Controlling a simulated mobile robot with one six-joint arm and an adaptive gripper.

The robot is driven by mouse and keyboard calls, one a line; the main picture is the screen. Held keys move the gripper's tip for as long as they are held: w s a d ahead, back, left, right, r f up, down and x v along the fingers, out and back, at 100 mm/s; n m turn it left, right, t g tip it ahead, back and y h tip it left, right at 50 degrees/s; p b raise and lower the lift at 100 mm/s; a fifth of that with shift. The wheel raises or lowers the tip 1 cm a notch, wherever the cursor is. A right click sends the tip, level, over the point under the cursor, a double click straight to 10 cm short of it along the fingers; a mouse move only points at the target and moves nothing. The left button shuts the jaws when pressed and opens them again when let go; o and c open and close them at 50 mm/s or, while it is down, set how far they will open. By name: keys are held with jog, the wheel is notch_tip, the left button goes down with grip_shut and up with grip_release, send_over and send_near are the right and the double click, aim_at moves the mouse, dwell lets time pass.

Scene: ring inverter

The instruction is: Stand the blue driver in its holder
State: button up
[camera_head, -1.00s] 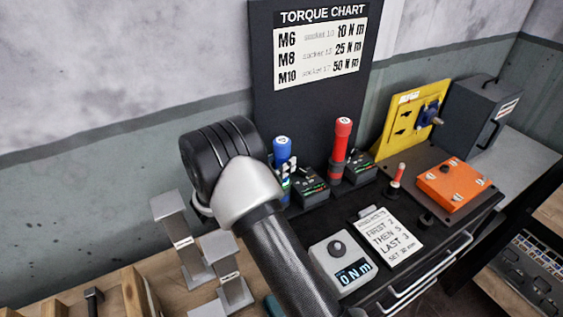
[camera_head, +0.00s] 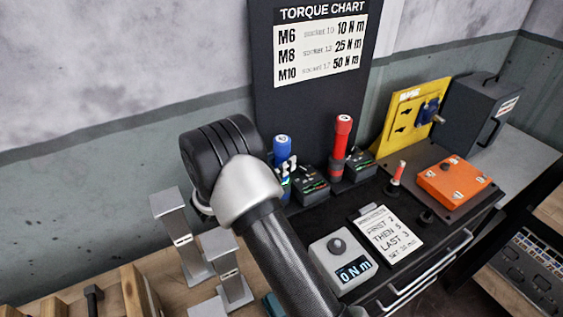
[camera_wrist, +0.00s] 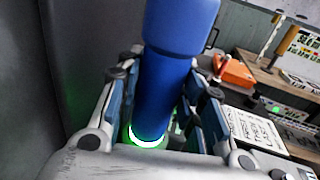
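The blue driver (camera_head: 282,146) stands upright at the left charging holder (camera_head: 311,184), left of the red driver (camera_head: 342,133). In the wrist view the blue driver (camera_wrist: 165,80) rises between my fingers, and a bright white-green ring (camera_wrist: 148,141) glows at its lower end. My gripper (camera_head: 286,168) is around the driver, with its fingers spread on both sides. In the wrist view my gripper (camera_wrist: 168,85) looks open, with blue pads beside the driver.
The torque chart board (camera_head: 320,45) stands close behind the drivers. A readout box (camera_head: 341,262) and a note card (camera_head: 386,236) lie in front. An orange box (camera_head: 454,183) and yellow panel (camera_head: 408,118) are to the right. Metal stands (camera_head: 181,240) are at left.

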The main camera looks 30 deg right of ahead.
jog(key=o, duration=0.4)
jog(key=shift+f, duration=0.1)
